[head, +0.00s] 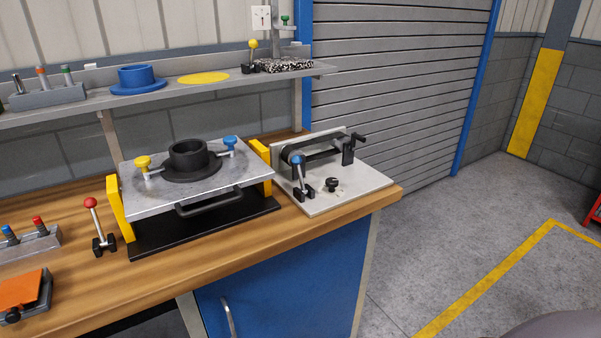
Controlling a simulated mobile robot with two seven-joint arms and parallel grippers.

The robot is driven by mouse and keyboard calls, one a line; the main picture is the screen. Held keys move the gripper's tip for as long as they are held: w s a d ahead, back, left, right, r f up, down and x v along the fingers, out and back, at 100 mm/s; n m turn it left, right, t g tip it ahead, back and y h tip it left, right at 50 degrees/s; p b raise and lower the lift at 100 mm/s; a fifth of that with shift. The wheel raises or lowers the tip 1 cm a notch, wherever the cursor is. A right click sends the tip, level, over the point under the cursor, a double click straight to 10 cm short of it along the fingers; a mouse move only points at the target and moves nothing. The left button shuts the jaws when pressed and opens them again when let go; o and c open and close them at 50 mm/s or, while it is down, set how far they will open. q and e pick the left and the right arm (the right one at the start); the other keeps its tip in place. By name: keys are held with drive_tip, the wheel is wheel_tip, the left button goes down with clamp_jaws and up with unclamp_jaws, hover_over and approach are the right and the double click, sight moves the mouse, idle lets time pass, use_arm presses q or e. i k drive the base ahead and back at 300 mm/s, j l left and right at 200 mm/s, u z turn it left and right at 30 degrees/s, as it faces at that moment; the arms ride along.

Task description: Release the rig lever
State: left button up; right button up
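A belt rig on a light grey plate (350,191) sits at the right end of the wooden bench. A lever with a blue knob (298,162) stands nearly upright on a black base at the plate's left front. Behind it a black belt (318,157) runs around a pulley, with a black crank-like part (352,147) at its right end. A small black knob (332,184) is on the plate, right of the lever. Neither of my grippers is in view.
A tilted metal plate on yellow supports (118,209) stands left of the rig, holding a black flanged cup (189,160). A red-knobbed lever (92,205) stands farther left. A shelf (110,98) runs above. Floor right of the bench is clear.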

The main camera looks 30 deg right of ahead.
sight(295, 160)
drive_tip(key=l+u, duration=0.25)
drive_tip(key=k+l+u, duration=0.25)
drive_tip(key=l, duration=0.2)
drive_tip(key=l+u, duration=0.2)
drive_tip(key=l, duration=0.2)
drive_tip(key=k+l+u, duration=0.1)
drive_tip(key=l+u, duration=0.15)
